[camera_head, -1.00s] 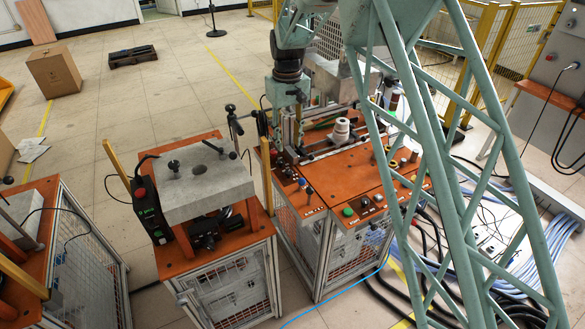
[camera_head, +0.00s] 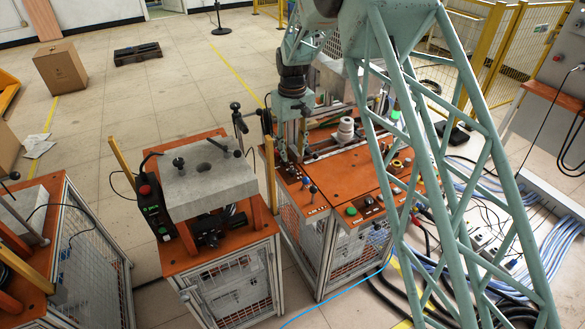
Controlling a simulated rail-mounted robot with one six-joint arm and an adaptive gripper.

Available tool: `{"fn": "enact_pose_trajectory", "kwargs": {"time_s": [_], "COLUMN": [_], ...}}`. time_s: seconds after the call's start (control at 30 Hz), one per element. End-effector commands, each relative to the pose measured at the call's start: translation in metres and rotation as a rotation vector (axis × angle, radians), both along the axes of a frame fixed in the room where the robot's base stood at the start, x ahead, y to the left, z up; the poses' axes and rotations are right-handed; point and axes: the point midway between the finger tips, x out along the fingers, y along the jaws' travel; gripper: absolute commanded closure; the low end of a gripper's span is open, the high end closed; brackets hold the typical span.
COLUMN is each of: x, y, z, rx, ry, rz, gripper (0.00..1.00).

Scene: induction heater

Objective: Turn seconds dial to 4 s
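The orange bench top (camera_head: 345,172) of the heater station carries small controls along its front edge. A green button (camera_head: 351,211) and a few dark knobs (camera_head: 367,200) sit on the front right panel. Small upright toggles (camera_head: 313,189) stand on the front left panel. I cannot tell which control is the seconds dial, and no scale or reading is legible. My gripper (camera_head: 287,150) hangs at the back left of this bench, above the left panel. Its fingers are small and dark against the fixture, so their opening is unclear.
A grey block on an orange stand (camera_head: 207,180) is left of the bench. A white cylinder (camera_head: 346,128) stands on the bench behind the panels. My lattice arm covers the bench's right side. A cardboard box (camera_head: 59,68) lies far left on open floor.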

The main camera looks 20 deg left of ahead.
Motion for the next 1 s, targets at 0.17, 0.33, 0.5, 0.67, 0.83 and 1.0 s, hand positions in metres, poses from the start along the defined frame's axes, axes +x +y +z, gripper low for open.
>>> {"fn": "enact_pose_trajectory", "kwargs": {"time_s": [0.17, 0.33, 0.5, 0.67, 0.83, 1.0], "x": [-0.001, -0.001, 0.0, 0.0, 0.0, 0.0], "y": [-0.001, 0.0, 0.0, 0.0, 0.0, 0.0], "z": [-0.025, -0.047, -0.066, -0.079, -0.084, -0.085], "rx": [-0.001, -0.001, -0.001, -0.001, 0.0, 0.0], "ry": [0.002, 0.002, 0.001, 0.001, 0.0, 0.0], "rz": [0.0, 0.0, 0.0, 0.0, 0.0, 0.0], "gripper": [0.69, 0.69, 0.69, 0.69, 0.69, 0.69]}}
